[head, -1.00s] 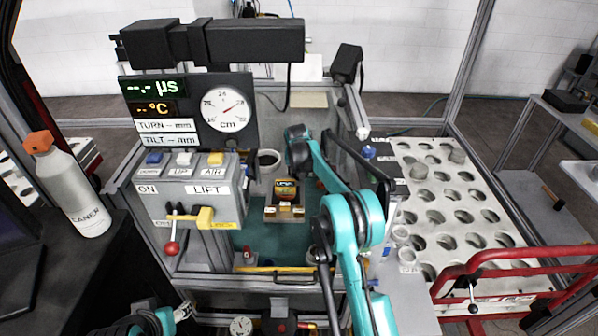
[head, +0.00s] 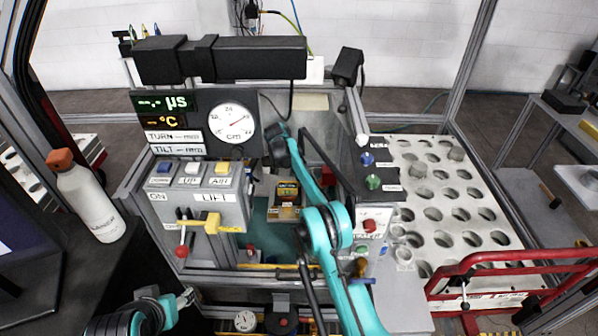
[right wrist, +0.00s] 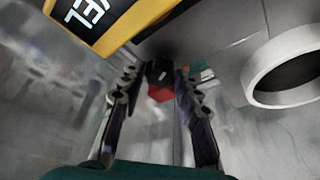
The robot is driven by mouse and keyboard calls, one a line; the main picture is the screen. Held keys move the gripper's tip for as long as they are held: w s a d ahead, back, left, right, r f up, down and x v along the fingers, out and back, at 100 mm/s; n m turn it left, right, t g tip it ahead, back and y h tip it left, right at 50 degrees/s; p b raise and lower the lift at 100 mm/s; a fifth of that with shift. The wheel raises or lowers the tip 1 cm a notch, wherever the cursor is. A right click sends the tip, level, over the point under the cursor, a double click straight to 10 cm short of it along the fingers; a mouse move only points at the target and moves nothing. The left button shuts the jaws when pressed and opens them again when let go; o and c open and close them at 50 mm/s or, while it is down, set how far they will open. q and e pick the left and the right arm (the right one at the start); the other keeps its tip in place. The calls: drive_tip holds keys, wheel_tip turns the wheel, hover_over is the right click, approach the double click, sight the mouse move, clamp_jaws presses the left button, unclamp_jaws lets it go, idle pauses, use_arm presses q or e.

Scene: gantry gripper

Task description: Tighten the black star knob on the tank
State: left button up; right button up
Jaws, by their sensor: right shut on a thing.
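My right arm reaches from the lower right into the grey tank with a teal floor (head: 268,238). Its gripper is hidden behind the arm in the head view. In the right wrist view, my right gripper (right wrist: 158,85) has its two fingers on either side of a small black part (right wrist: 160,70), which looks like the knob; its star shape is not clear. A red block-like part (right wrist: 160,93) shows just below it. My left gripper (head: 187,298) is low at the left front, outside the tank; its fingers are too small to read.
A yellow-edged block (right wrist: 125,20) and a white ring (right wrist: 292,66) are close to the right gripper. The lift control box (head: 205,212) with a red-ball lever (head: 182,251) stands at left. A white plate with holes (head: 455,200) and a red rail (head: 500,262) lie at right.

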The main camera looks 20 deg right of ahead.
drive_tip(key=shift+m, duration=0.6)
drive_tip(key=o, duration=1.2)
drive_tip(key=shift+c, duration=0.2)
drive_tip(key=v, duration=1.2)
drive_tip(key=shift+w, duration=0.2)
